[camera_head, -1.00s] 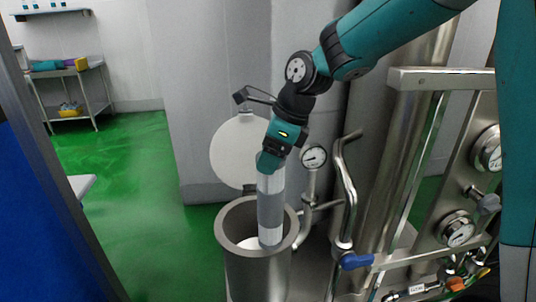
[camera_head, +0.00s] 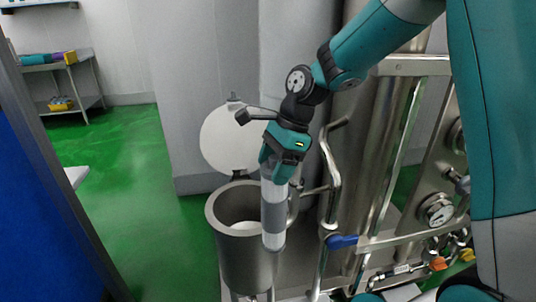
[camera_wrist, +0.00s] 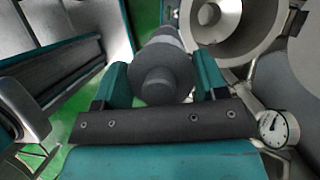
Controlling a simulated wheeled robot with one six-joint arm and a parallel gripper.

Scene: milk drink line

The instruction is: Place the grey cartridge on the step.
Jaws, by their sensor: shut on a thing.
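The grey cartridge (camera_head: 273,213), a cylinder with pale ends and a darker grey middle, hangs almost upright from my gripper (camera_head: 276,172). My gripper is shut on its upper end. In the head view its lower end shows in front of the right outer wall of the open steel housing (camera_head: 240,265). In the wrist view the cartridge (camera_wrist: 161,71) sits between the two teal fingers, beside the housing's round opening (camera_wrist: 222,18). I cannot clearly tell which surface is the step.
The round white lid (camera_head: 225,140) stands open behind the housing. A steel pipe with a blue-handled valve (camera_head: 342,242) and a gauge panel (camera_head: 437,209) stand to the right. A blue panel (camera_head: 45,220) is at left. A shelf trolley (camera_head: 70,103) stands farther back on green floor.

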